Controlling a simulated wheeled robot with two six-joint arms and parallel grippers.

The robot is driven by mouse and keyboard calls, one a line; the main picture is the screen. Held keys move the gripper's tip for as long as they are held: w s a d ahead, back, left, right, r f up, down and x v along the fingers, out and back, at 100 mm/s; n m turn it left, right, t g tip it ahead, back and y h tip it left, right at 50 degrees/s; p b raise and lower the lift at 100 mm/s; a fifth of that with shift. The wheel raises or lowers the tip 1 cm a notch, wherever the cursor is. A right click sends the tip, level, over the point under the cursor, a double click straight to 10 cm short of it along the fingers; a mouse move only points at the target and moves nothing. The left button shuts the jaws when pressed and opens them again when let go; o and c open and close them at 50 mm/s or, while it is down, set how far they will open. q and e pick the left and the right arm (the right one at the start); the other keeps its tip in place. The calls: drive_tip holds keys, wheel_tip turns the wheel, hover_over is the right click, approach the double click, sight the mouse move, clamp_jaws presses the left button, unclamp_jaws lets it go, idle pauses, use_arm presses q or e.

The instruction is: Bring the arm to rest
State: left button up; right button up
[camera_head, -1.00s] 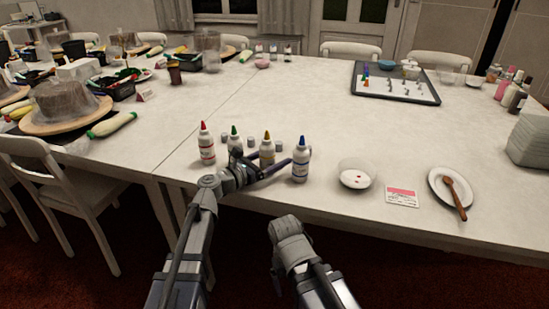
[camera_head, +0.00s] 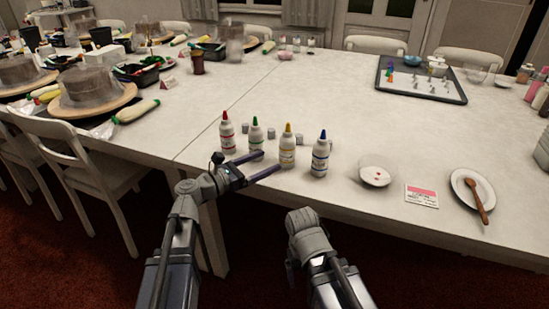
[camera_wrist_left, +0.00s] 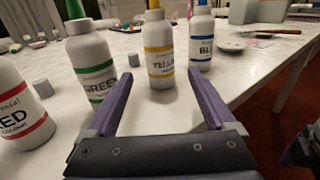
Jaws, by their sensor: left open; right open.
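Four squeeze bottles stand upright in a row near the table's front edge: red (camera_head: 227,135), green (camera_head: 256,138), yellow (camera_head: 287,148) and blue (camera_head: 320,157). My left gripper (camera_head: 270,161) is open and empty, low in front of the green and yellow bottles. In the left wrist view its spread fingers (camera_wrist_left: 162,78) point towards the yellow bottle (camera_wrist_left: 159,55), with nothing between them. The green bottle (camera_wrist_left: 93,70) stands close to the left finger. My right arm (camera_head: 305,228) is below the table's front edge; its fingers are not visible.
Small grey caps (camera_head: 299,140) lie behind the bottles. To the right are a white bowl (camera_head: 375,177), a pink-and-white card (camera_head: 421,196) and a plate (camera_head: 461,181) with a wooden spoon (camera_head: 477,200). A chair (camera_head: 85,165) stands at the left. The middle of the table (camera_head: 310,92) is clear.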

sight(294, 149)
use_arm(q)
drive_tip(key=shift+s+a, duration=0.2)
drive_tip(key=shift+a, duration=0.1)
drive_tip(key=shift+d, duration=0.1)
drive_tip(key=x, duration=1.1)
drive_tip(key=shift+w, duration=0.25)
drive_tip(key=shift+w+d, duration=0.2)
drive_tip(key=shift+d, duration=0.1)
drive_tip(key=shift+f, duration=0.25)
drive_tip(key=shift+r, duration=0.25)
drive_tip(key=shift+s, duration=0.1)
